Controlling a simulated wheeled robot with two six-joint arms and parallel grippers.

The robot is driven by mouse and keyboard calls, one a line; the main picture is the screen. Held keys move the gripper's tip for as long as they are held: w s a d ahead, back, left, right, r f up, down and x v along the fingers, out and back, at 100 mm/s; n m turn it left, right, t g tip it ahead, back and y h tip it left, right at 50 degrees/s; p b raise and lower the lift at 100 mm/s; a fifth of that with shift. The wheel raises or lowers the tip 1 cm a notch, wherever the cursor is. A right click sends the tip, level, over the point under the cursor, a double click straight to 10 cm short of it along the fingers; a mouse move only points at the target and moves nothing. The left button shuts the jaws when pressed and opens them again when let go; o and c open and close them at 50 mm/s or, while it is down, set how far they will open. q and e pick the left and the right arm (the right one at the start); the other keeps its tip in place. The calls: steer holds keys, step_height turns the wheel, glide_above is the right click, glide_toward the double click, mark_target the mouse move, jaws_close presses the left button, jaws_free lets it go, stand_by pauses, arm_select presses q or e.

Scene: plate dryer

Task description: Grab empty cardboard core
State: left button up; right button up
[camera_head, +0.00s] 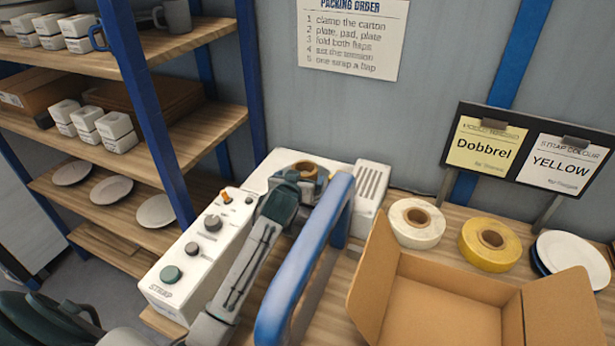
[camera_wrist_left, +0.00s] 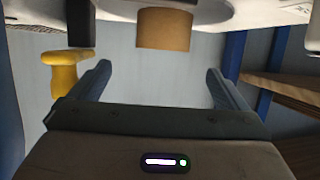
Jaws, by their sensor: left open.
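The brown cardboard core (camera_head: 307,169) is a short ring on top of the white strapping machine. In the left wrist view the core (camera_wrist_left: 163,29) shows as a brown cylinder against a pale disc, beyond the fingertips and roughly midway between them. My left gripper (camera_head: 296,182) is just beside the core in the head view, with its dark body partly hiding the machine. In the left wrist view the left gripper (camera_wrist_left: 157,69) is open, with nothing between its fingers. My right gripper is not in view.
A blue arch (camera_head: 300,262) stands close right of my left arm. The white control box (camera_head: 205,250) has knobs. A white roll (camera_head: 417,223), a yellow roll (camera_head: 490,245), plates (camera_head: 570,260) and an open carton (camera_head: 440,300) are on the right. Shelves (camera_head: 150,110) stand left.

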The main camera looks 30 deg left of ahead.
mark_target(303, 175)
arm_select(q)
steer(key=x, duration=0.1)
steer(key=p+x, duration=0.1)
steer(key=x, duration=0.1)
steer(key=shift+w+a+r, duration=0.1)
steer(key=shift+w+r, duration=0.05)
steer(key=shift+r, duration=0.05)
steer(key=shift+w+a+f, duration=0.15)
steer(key=shift+w+f, duration=0.2)
steer(key=shift+w, duration=0.15)
steer(key=shift+w+a+f+p, duration=0.1)
steer(key=shift+w+a+p, duration=0.05)
steer(key=shift+w+p, duration=0.45)
steer(key=p+x, duration=0.1)
steer(key=x, duration=0.2)
steer(key=shift+s+a+f, duration=0.1)
steer(key=shift+s, duration=0.05)
steer(key=shift+w+a+f, duration=0.1)
steer(key=shift+w+f, duration=0.25)
steer(key=shift+w, duration=0.1)
steer(key=shift+c, duration=0.3)
steer(key=c, duration=1)
